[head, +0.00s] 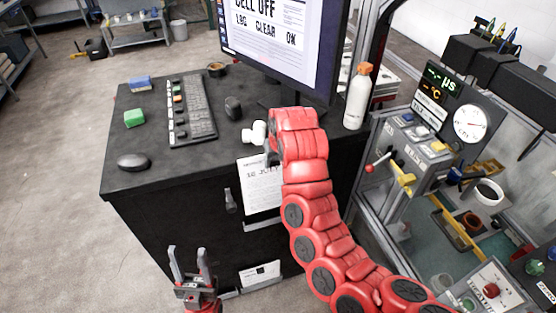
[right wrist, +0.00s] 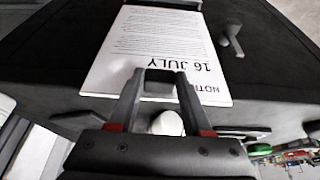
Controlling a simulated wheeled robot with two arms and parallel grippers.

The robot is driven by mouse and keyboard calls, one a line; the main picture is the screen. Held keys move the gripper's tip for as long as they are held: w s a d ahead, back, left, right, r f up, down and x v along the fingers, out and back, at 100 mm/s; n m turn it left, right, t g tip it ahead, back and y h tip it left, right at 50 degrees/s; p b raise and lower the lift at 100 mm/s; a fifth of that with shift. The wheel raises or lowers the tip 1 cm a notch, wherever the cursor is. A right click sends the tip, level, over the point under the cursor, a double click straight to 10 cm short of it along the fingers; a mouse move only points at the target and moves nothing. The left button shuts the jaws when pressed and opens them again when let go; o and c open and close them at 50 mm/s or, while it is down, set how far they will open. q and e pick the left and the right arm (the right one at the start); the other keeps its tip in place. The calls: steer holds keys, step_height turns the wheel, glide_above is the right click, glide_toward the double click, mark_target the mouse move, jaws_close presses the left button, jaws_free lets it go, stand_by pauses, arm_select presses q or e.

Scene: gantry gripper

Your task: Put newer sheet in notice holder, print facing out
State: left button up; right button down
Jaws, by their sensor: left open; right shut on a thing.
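A white printed sheet headed "16 JULY" (head: 262,187) hangs upright in front of the black desk's front face, its print facing outward. It also shows upside down in the right wrist view (right wrist: 150,45). My right gripper (right wrist: 160,80) is shut at its heading edge; in the head view the red arm covers the sheet's right side. A low holder (head: 260,275) near the bottom of the desk front carries a white card or sheet; its print is too small to read. My left gripper (head: 188,254) is open and empty, fingers up, left of that holder.

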mark_target(276, 173)
steer(key=shift+w, duration=0.25)
steer(key=shift+s, duration=0.1)
steer(key=shift+f+b, duration=0.3)
steer(key=shift+b, duration=0.55)
steer(key=shift+f+b, duration=1.65)
steer(key=shift+f, duration=0.95)
steer(key=shift+b, duration=0.45)
steer(key=shift+b, duration=0.45)
